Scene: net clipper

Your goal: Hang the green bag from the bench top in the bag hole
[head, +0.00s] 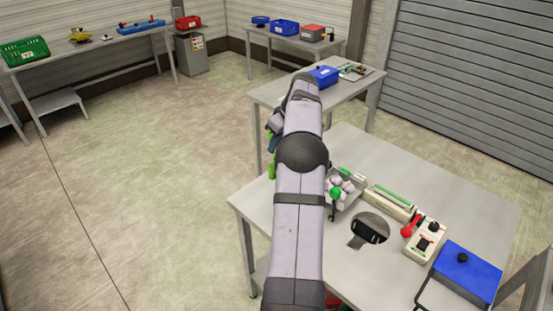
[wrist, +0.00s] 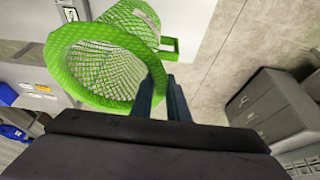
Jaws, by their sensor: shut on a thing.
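The green bag (wrist: 95,70) is a mesh bag with a wide solid rim and a small side tab, seen in the wrist view. My gripper (wrist: 161,82) is shut on the bag's rim at its right side. In the head view only slivers of the green bag (head: 271,167) show left of my arm, which hides the rest. The bag hole (head: 370,228) is a dark round opening with a slot in the near bench top (head: 455,195). The bag appears apart from the hole, off to its left.
Around the hole stand a tray of pale pieces with a green knob (head: 338,190), a long green-topped device (head: 390,202), a box with a red lever (head: 427,240) and a blue-lidded unit (head: 466,270). Another bench with a blue bin (head: 323,75) stands behind. Open floor lies left.

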